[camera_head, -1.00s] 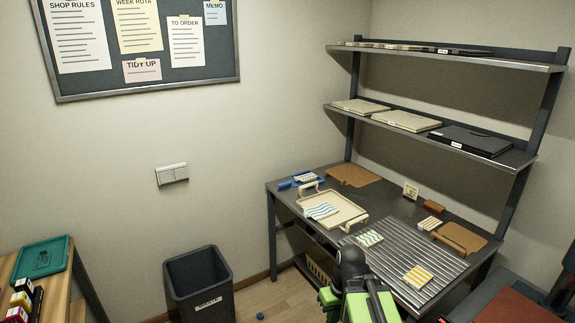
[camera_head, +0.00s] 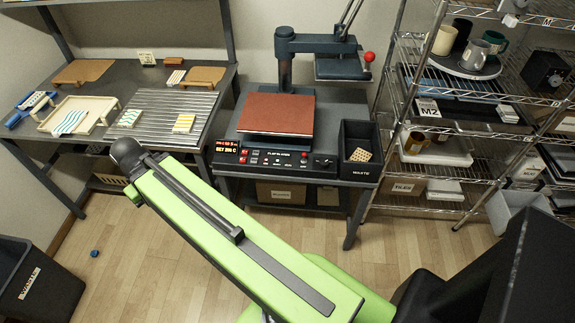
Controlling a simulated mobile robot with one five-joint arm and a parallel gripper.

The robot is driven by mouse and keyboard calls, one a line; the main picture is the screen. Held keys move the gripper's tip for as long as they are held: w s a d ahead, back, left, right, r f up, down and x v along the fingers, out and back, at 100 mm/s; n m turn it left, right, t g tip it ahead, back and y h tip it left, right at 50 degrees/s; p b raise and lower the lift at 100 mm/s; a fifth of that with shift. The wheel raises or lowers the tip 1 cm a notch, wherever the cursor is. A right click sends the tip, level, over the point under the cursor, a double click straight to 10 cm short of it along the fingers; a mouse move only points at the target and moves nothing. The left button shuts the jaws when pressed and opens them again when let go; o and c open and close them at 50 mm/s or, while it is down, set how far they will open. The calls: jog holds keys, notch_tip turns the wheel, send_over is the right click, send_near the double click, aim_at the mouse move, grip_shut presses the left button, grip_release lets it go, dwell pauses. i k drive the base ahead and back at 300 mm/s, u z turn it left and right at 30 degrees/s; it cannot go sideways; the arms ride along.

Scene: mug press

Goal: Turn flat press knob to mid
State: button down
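The flat press (camera_head: 276,113) stands on a dark table in the middle of the view, with its reddish-brown bed bare and its upper plate swung up to the right. A red ball handle (camera_head: 369,56) sticks out at the upper right. Its front control panel (camera_head: 280,162) has a lit red display (camera_head: 228,150), several small buttons and a dark round knob (camera_head: 322,161) at the right end. The knob's pointer setting is too small to read. My green arm reaches from the lower right towards the left; my gripper is not visible.
A black waste bin (camera_head: 362,144) sits right of the panel on the same table. A wire rack (camera_head: 450,130) with mugs and boxes stands further right. A workbench (camera_head: 190,76) with trays and tiles is on the left.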

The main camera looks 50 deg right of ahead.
aim_at(325, 163)
jog(key=u, duration=0.35)
jog(key=k, duration=0.2)
jog(key=z, duration=1.45)
jog(key=i, duration=0.75)
jog(key=z, duration=0.2)
jog(key=k, duration=0.5)
jog(key=z, duration=0.65)
jog(key=i, duration=0.65)
